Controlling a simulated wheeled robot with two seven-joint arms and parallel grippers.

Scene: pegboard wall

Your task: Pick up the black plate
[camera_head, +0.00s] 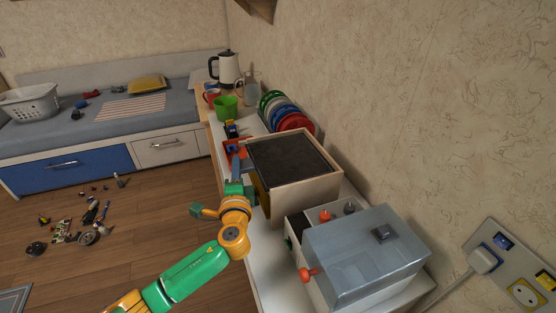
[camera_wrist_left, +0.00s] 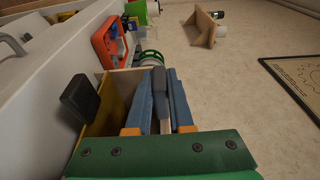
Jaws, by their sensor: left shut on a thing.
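A flat black panel (camera_head: 288,160) lies in the top of a light wooden box (camera_head: 300,200) in the head view; I cannot tell whether it is the black plate. My left gripper (camera_head: 235,168) is beside the box's left side. In the wrist view the blue fingers (camera_wrist_left: 160,103) are shut on a narrow grey-blue piece (camera_wrist_left: 158,82) with a pale strip below it. What this piece belongs to is unclear, as the fingers hide much of it. Coloured plates (camera_head: 287,113) stand in a row behind the box, none clearly black. My right gripper is not in view.
A grey-lidded box (camera_head: 365,255) stands in front of the wooden box, close to the wall. A green cup (camera_head: 226,107) and a kettle (camera_head: 228,70) stand farther back. An orange-red object (camera_wrist_left: 110,42) is near the gripper. Small items litter the floor at left.

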